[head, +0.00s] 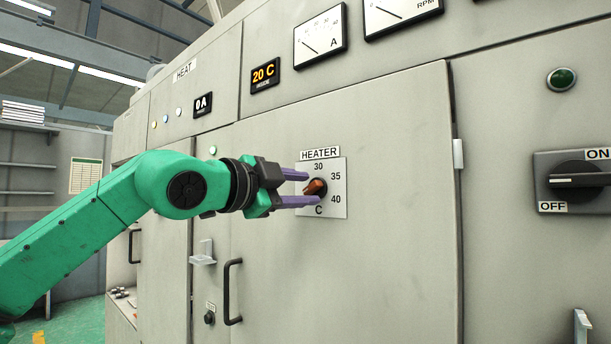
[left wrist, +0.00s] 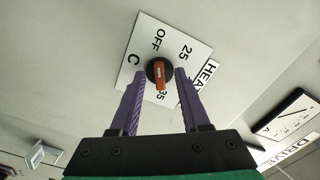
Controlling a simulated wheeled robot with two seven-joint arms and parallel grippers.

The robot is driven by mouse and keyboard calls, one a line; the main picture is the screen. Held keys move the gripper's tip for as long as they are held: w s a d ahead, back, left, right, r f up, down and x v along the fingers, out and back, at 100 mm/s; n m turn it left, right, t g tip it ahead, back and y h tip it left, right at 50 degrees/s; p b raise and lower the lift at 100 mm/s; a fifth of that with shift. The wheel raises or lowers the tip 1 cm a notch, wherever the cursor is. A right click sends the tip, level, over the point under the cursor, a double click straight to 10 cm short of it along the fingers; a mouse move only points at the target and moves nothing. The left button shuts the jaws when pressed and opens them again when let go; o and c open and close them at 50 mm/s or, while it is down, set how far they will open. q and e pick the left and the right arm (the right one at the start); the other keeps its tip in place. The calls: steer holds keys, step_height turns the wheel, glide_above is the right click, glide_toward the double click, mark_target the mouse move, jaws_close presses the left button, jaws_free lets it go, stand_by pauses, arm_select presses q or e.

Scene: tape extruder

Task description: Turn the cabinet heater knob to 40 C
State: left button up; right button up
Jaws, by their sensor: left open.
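The heater knob (head: 316,187) has an orange handle on a dark round base, on a white dial plate (head: 338,203) under a HEATER label. The labels 30, 35, 40 and C show in the head view; OFF and 25 show in the left wrist view. There, the orange handle (left wrist: 160,77) lies along the line between OFF and 35; which end points is unclear. My left gripper (head: 308,188) is open, its purple fingers on either side of the knob. In the left wrist view, both fingertips (left wrist: 160,73) look apart from the handle. My right gripper is out of view.
A display (head: 265,75) reads 20 C. The cabinet door has a black handle (head: 232,292) below my arm and a latch (head: 203,253). A black ON/OFF switch (head: 577,181) sits at the far right. The door face right of the dial is clear.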

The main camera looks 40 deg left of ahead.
arm_select(q)
steer(key=shift+w, duration=0.5)
jaws_close()
